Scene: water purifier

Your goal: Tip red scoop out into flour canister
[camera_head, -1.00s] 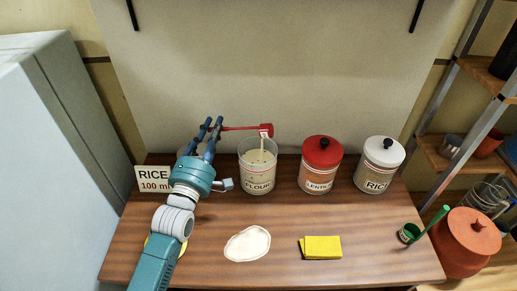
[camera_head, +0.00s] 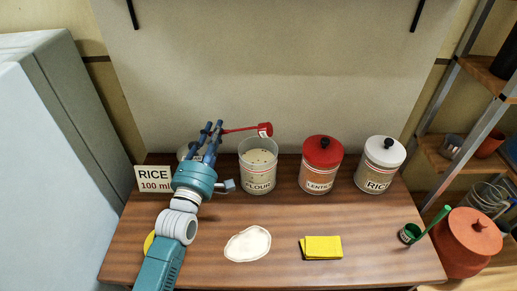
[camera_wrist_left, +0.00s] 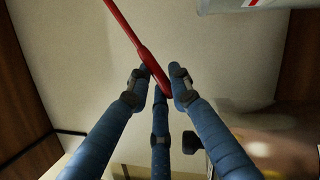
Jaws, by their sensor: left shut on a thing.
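The red scoop (camera_head: 264,130) is held above the open flour canister (camera_head: 258,178), its cup over the canister's mouth and tilted on its side. No stream falls from it now. The canister is clear, labelled FLOUR, with pale contents and dark specks. My left gripper (camera_head: 215,126) is shut on the scoop's red handle, left of and above the canister. In the left wrist view the red handle (camera_wrist_left: 125,28) runs up from between the blue fingers (camera_wrist_left: 160,82); the cup is out of that view. My right gripper is not in view.
A red-lidded lentils canister (camera_head: 320,176) and a white-lidded rice canister (camera_head: 378,176) stand to the right. A white flour-like patch (camera_head: 247,244), a folded yellow cloth (camera_head: 321,247) and a green scoop (camera_head: 412,232) lie in front. A rice sign (camera_head: 153,179) stands left.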

